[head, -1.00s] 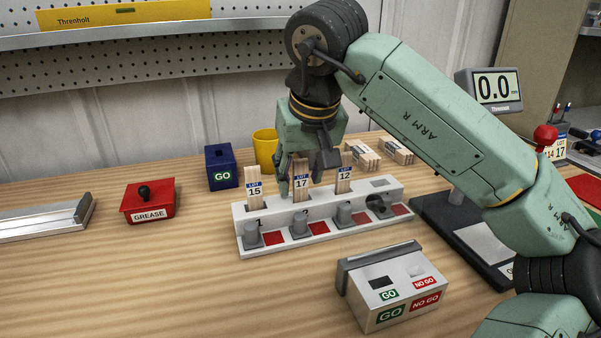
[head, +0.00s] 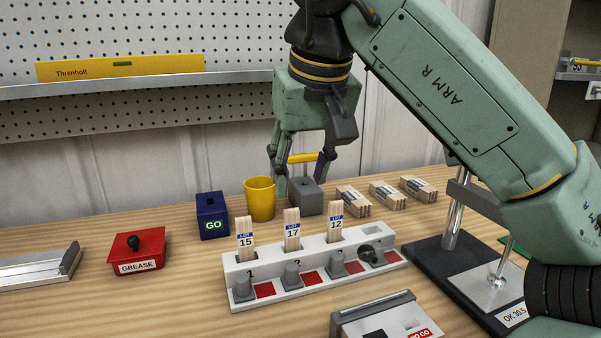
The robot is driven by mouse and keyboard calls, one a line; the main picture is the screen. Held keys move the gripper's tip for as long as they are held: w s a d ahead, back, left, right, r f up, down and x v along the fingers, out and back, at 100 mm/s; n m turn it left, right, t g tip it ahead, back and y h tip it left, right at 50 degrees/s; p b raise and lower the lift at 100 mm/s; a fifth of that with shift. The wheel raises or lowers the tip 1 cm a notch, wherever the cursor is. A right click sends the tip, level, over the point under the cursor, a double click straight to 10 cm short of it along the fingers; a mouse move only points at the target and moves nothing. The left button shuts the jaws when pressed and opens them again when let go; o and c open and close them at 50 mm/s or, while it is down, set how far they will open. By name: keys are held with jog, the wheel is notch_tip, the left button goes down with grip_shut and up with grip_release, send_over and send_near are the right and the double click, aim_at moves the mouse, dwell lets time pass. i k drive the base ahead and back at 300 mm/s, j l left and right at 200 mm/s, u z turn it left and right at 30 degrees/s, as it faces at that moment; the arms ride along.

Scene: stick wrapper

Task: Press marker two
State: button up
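Sticks LOT 15 (head: 245,236) and LOT 12 (head: 335,226) stand in neighbouring slots. My gripper (head: 302,184) points down, open, with no stick between its fingers. It appears above and behind the rack, in front of a grey box (head: 306,199).
A yellow cup (head: 260,198), a blue GO box (head: 212,217) and several stick bundles (head: 387,194) stand behind the rack. A red GREASE box (head: 138,250) is left. A GO/NO GO box (head: 382,318) is in front; a dark gauge stand (head: 440,250) is right.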

aim_at(292, 280)
jog(key=k, duration=1)
